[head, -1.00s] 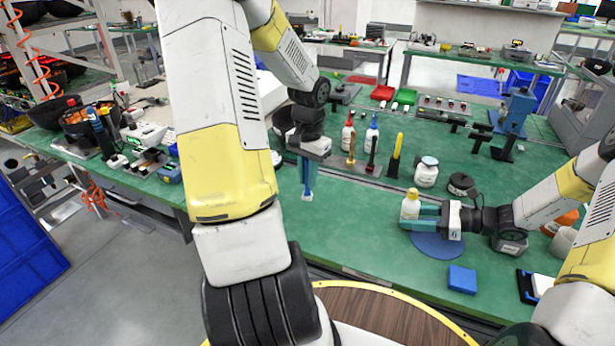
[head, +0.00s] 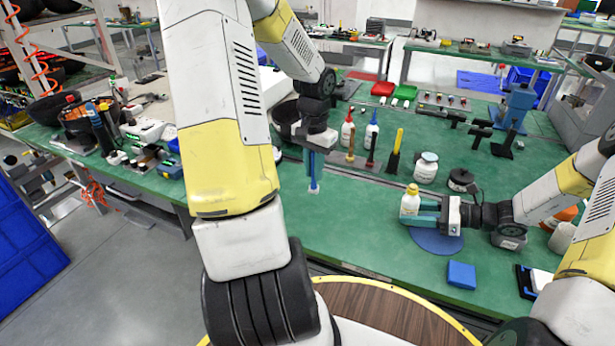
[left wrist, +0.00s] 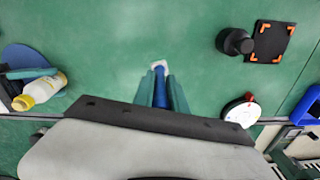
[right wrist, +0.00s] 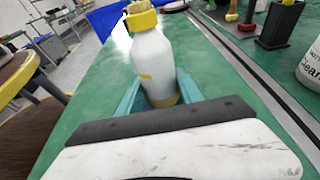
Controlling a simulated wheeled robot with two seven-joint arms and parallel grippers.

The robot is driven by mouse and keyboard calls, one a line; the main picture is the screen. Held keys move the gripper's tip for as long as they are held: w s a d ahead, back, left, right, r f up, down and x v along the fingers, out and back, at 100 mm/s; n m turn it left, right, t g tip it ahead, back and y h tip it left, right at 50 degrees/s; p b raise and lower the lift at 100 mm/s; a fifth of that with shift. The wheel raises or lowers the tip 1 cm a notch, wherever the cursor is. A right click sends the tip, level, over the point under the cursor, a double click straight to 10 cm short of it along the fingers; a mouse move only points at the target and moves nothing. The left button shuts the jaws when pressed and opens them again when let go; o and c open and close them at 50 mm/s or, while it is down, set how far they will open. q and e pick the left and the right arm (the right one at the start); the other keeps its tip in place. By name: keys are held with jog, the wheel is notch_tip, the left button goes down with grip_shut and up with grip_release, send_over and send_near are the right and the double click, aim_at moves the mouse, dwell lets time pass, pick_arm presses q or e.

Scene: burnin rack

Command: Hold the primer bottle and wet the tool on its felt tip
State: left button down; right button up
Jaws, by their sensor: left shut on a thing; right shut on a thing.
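The primer bottle (head: 410,203), white with a yellow cap, is held upright by my right gripper (head: 428,210) at the edge of a round blue mat. The bottle (right wrist: 152,60) fills the space between the teal fingers in the right wrist view. My left gripper (head: 313,166) points down and is shut on a blue tool with a pale tip (head: 314,188). The tool (left wrist: 160,90) also shows between the fingers in the left wrist view. The tool is well to the left of the bottle, apart from it. The felt tip is hidden under the yellow cap or too small to tell.
The round blue mat (head: 437,243) lies under my right gripper. A blue block (head: 461,275) sits in front of it. Bottles with red (head: 347,131) and blue (head: 371,133) tops, and a white jar (head: 426,168), stand behind. The green bench between my grippers is clear.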

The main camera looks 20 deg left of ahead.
pick_arm(q)
jog(key=w+d+r+t+h, duration=0.1)
jog(key=d+r, duration=0.4)
jog(key=d, duration=0.3)
jog(key=w+d+r+h, duration=0.15)
jog(key=d+r, duration=0.25)
jog(key=d, duration=0.4)
jog(key=w+d+r+t+h, duration=0.1)
jog(key=w+d+r, duration=0.1)
jog(key=d+r, duration=0.4)
jog(key=s+x, duration=0.1)
jog(key=x, duration=0.6)
jog(key=shift+s+a+f, duration=0.2)
jog(key=shift+s+f, duration=0.05)
jog(key=shift+f, duration=0.15)
jog(key=shift+f, duration=0.7)
jog(key=shift+r, duration=0.1)
dwell(0.3)
notch_tip(320, 180, up, 7)
dwell(0.8)
